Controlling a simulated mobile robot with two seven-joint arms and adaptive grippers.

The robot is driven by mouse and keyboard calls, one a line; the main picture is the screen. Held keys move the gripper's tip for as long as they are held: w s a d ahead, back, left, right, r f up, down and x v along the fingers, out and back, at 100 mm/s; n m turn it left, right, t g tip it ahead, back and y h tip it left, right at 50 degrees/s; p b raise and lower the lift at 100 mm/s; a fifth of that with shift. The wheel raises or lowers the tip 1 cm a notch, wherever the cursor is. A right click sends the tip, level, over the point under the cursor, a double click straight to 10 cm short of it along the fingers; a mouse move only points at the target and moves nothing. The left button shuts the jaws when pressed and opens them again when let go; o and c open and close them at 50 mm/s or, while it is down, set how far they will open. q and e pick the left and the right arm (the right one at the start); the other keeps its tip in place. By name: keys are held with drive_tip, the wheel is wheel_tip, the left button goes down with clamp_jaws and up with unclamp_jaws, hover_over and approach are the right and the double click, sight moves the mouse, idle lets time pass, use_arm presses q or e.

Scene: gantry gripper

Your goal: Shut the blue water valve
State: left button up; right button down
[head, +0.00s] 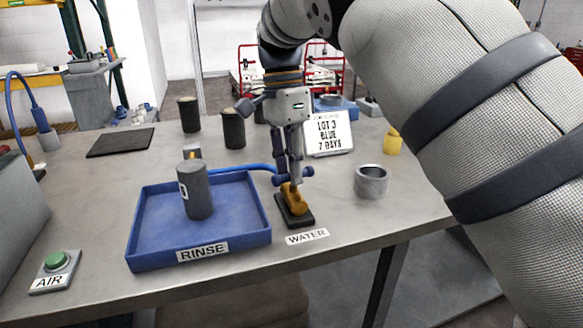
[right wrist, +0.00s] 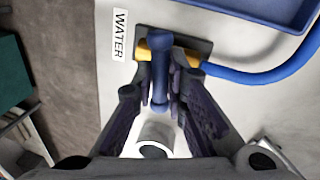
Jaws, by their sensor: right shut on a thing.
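The water valve has a brass body (head: 296,200) on a dark base at the table's front, behind the WATER label (head: 307,237). Its blue lever (right wrist: 160,70) lies across the brass body in the right wrist view. My right gripper (head: 291,172) reaches down from above, shut on the lever. In the right wrist view the fingers (right wrist: 172,85) flank the lever, and brass (right wrist: 142,50) shows beside it. The fingers partly hide the lever in the head view. My left gripper is not in view.
A blue RINSE tray (head: 146,232) holds a dark cylinder (head: 195,190) at left. A blue hose (right wrist: 265,74) curves from the valve. A grey metal cup (head: 371,183) stands right of the valve. Behind are dark cups (head: 233,128) and a lot sign (head: 327,134). A green AIR button (head: 56,261) sits front left.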

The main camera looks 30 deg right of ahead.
drive_tip(key=shift+m, duration=1)
drive_tip(key=c, duration=1.6)
unclamp_jaws()
wheel_tip(320, 180, up, 7)
drive_tip(key=w, duration=0.1)
drive_tip(key=shift+w+d+r, duration=0.2)
drive_tip(key=shift+d, duration=0.05)
